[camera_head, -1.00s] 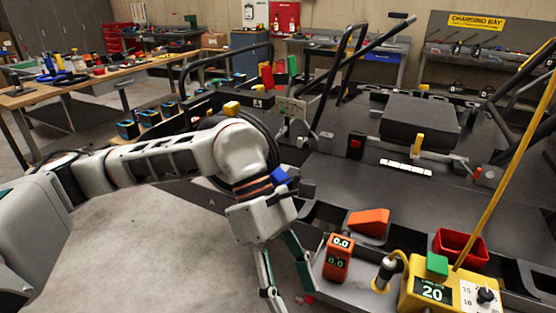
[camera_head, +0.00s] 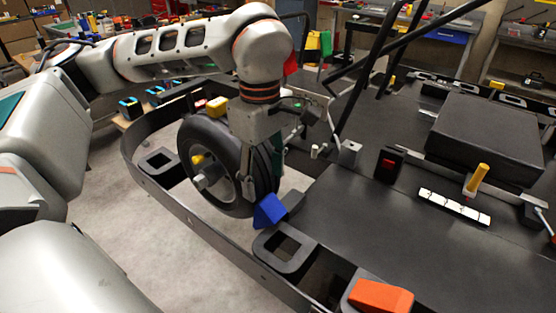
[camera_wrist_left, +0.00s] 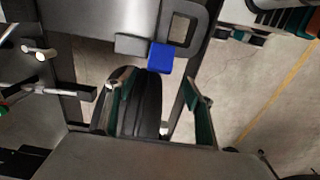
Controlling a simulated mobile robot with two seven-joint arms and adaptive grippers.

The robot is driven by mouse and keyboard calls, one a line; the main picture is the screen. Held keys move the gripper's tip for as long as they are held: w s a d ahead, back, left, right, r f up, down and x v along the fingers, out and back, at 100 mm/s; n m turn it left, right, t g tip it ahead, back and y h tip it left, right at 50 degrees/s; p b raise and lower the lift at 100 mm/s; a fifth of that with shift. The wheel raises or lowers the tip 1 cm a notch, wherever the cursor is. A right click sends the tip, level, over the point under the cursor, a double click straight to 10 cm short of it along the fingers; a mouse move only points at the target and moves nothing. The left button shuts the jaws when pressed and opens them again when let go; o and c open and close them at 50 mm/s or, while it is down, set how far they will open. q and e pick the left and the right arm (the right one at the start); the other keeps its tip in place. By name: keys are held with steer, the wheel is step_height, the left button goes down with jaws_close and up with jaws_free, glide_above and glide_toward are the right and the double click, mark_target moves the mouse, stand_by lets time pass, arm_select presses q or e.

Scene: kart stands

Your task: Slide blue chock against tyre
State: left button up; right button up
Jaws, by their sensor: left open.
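The blue chock (camera_head: 269,210) is a wedge at the lower right side of the black tyre (camera_head: 222,188), on the dark tray edge. The tyre stands upright inside the kart's frame. In the wrist view the blue chock (camera_wrist_left: 160,58) lies just past the tyre tread (camera_wrist_left: 140,105); whether they touch cannot be told. My left gripper (camera_head: 263,178) points down over the tyre's right side, above the chock. In the wrist view the left gripper (camera_wrist_left: 158,85) has its fingers wide apart with nothing clamped between them. My right gripper is not in view.
An orange chock (camera_head: 380,297) lies at the bottom right. A yellow block (camera_head: 216,107) shows above the tyre. The kart's dark rail (camera_head: 185,210) curves around the tyre. A black seat (camera_head: 490,135) and slanted bars stand to the right. Bare floor shows at lower left.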

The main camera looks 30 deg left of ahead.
mark_target(264, 198)
arm_select(q)
steer(key=shift+w+a, duration=0.1)
steer(key=shift+w, duration=0.05)
steer(key=shift+s+r, duration=0.1)
steer(key=shift+s, duration=0.1)
steer(key=shift+w+f+b, duration=0.1)
steer(key=shift+f+b, duration=0.55)
steer(key=shift+f, duration=3.3)
steer(key=c, duration=1.3)
